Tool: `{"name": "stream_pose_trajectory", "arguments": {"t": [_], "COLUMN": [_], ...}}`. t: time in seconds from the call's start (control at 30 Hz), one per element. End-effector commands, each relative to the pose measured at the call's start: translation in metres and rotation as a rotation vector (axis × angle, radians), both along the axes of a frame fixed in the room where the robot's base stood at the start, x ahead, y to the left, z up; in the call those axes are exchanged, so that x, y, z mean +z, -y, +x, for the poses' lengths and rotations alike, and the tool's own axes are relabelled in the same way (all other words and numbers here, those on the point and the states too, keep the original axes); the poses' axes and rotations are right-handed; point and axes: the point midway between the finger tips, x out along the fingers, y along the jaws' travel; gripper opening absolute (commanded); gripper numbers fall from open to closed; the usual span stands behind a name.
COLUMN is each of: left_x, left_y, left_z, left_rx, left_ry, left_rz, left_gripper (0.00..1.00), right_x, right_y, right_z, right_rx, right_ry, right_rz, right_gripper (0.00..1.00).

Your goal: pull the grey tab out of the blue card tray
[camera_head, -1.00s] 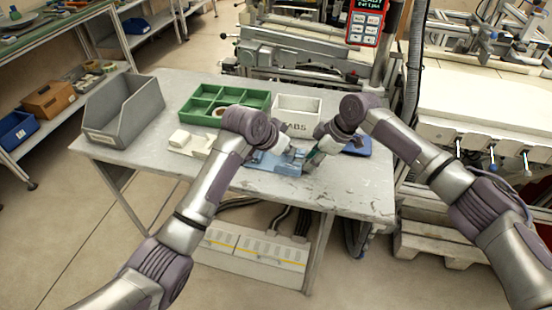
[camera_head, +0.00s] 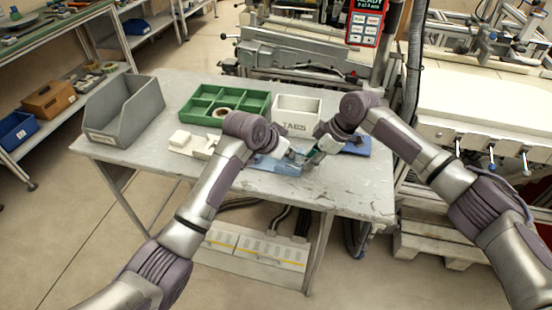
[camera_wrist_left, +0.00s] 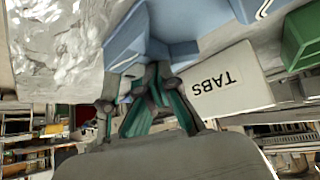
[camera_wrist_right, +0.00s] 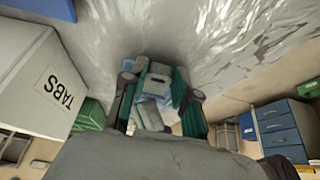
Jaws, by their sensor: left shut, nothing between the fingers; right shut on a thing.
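The blue card tray (camera_head: 272,165) lies on the grey table between my two grippers, partly hidden by them. It also shows large at the top of the left wrist view (camera_wrist_left: 180,20). My left gripper (camera_head: 290,153) is shut and empty close to the tray; its green fingers (camera_wrist_left: 152,88) are at the tray's edge, and I cannot tell whether they touch it. My right gripper (camera_head: 312,158) is shut on a small grey piece with a dark slot, which looks like the grey tab (camera_wrist_right: 157,84). A little blue shows behind it. I cannot tell whether the tab is still in the tray.
A white bin marked TABS (camera_head: 297,107) stands behind the grippers. A green divided tray (camera_head: 190,108) holding a tape reel is left of it. A dark blue item (camera_head: 357,146) lies right. The table front is clear.

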Motion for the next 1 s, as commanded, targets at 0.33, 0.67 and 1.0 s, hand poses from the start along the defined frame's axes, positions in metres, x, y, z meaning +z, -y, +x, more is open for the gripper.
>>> {"name": "stream_pose_trajectory", "arguments": {"t": [0.33, 0.67, 1.0], "left_x": [-0.010, -0.012, -0.012], "left_y": [-0.002, -0.003, -0.002], "left_z": [-0.004, -0.004, -0.004], "left_rx": [0.001, -0.001, -0.001], "left_ry": [-0.021, -0.023, -0.023], "left_rz": [0.011, 0.013, 0.013], "left_gripper": [0.00, 0.00, 0.00], "right_x": [0.010, 0.020, 0.032], "right_y": [0.000, 0.000, -0.002], "right_z": [0.000, 0.001, 0.001], "right_rx": [-0.001, -0.001, 0.001], "right_ry": [0.000, 0.002, 0.005], "right_rz": [-0.001, 0.001, 0.005], "right_gripper": [0.00, 0.00, 0.00]}}
